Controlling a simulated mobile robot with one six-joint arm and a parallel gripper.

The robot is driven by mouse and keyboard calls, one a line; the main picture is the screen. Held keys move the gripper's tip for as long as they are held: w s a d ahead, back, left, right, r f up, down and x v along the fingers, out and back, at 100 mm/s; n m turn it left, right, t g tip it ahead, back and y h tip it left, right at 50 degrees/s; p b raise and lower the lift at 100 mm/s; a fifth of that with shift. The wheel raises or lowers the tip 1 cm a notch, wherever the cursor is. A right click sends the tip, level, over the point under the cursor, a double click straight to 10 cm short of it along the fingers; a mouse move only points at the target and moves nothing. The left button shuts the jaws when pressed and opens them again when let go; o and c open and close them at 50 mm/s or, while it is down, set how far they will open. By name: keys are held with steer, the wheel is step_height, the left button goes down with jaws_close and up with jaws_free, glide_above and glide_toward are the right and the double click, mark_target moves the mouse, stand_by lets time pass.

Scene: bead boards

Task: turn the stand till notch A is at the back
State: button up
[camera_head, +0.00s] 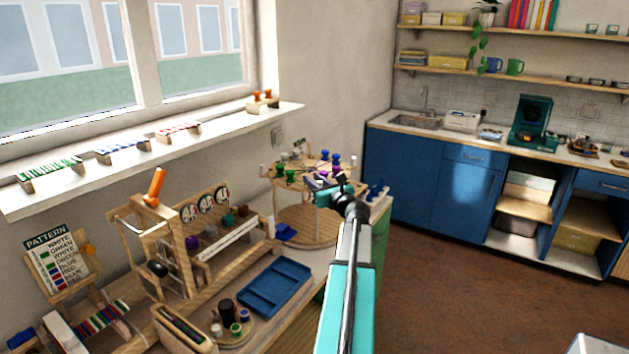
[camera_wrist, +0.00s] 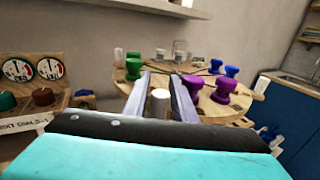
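The stand (camera_head: 303,212) is a round wooden two-tier turntable at the far end of the bench, with green, blue and purple bobbins on its upper disc. In the wrist view its upper disc (camera_wrist: 222,107) shows behind my gripper. My gripper (camera_head: 321,182) is at the near right side of the upper disc. In the wrist view my gripper (camera_wrist: 160,76) has its two fingers apart, with a pale upright peg (camera_wrist: 160,102) between them. I cannot tell whether the fingers touch the peg. I cannot make out notch A; my fingers hide part of the disc.
A blue tray (camera_head: 273,288) lies on the bench nearer me. A wooden rack with dials (camera_head: 205,207) stands left of the stand, under the window sill (camera_head: 225,127). The wall is close behind the stand. Blue cabinets (camera_head: 420,180) stand beyond open floor at right.

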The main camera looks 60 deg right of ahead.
jaws_close()
steer(key=shift+w, duration=0.1)
stand_by(0.4)
steer(key=shift+s+d, duration=0.15)
steer(key=shift+s, duration=0.1)
